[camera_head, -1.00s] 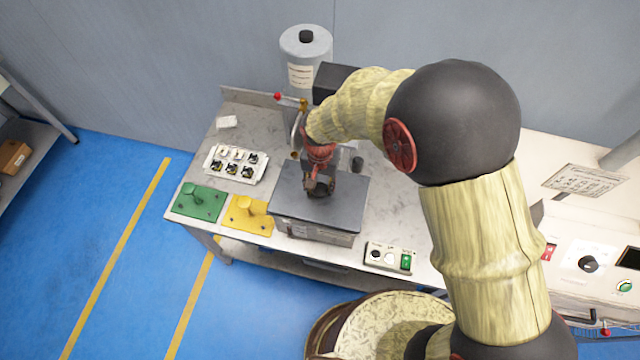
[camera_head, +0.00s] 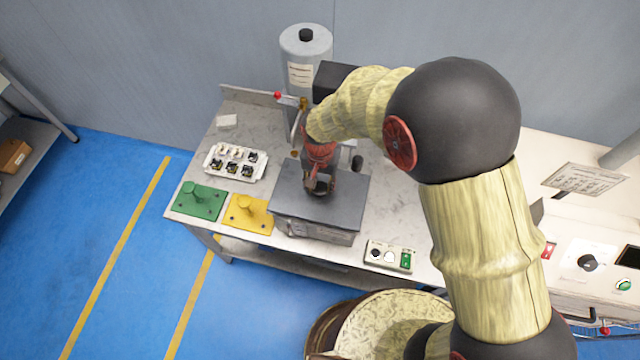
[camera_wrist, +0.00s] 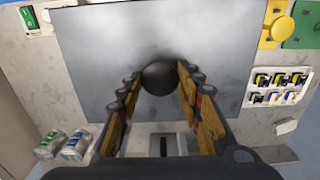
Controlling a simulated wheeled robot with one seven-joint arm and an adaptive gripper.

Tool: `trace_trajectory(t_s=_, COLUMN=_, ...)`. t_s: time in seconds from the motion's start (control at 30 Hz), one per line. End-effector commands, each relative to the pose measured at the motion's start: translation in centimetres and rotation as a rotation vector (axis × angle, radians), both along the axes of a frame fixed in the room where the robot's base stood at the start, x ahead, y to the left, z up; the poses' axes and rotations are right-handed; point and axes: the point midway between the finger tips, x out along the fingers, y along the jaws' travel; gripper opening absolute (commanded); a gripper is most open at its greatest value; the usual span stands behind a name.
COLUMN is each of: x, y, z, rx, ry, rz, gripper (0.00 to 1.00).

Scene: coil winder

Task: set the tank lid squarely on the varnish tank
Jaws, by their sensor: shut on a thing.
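The tank's front wall shows below the lid's front edge. The lid looks close to level. I cannot tell whether it touches the rim all round. My gripper hides part of the lid top.
A white tray of small parts (camera_head: 211,166), a green fixture (camera_head: 185,203) and a yellow fixture (camera_head: 240,222) stand left of the tank. A button box (camera_head: 389,256) is at the front right. A grey cylinder (camera_head: 306,75) stands behind.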

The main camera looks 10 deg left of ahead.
Motion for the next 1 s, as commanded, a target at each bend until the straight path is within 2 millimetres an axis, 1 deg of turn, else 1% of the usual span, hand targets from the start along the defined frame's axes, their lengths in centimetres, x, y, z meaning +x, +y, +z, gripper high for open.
trace_trajectory(t_s=0.27, x=0.1, y=0.0, z=0.0, rx=0.001, ry=-0.001, rz=0.0, gripper=0.0)
trace_trajectory(t_s=1.0, x=0.1, y=0.0, z=-1.6, rx=0.001, ry=-0.002, rz=0.0, gripper=0.0)
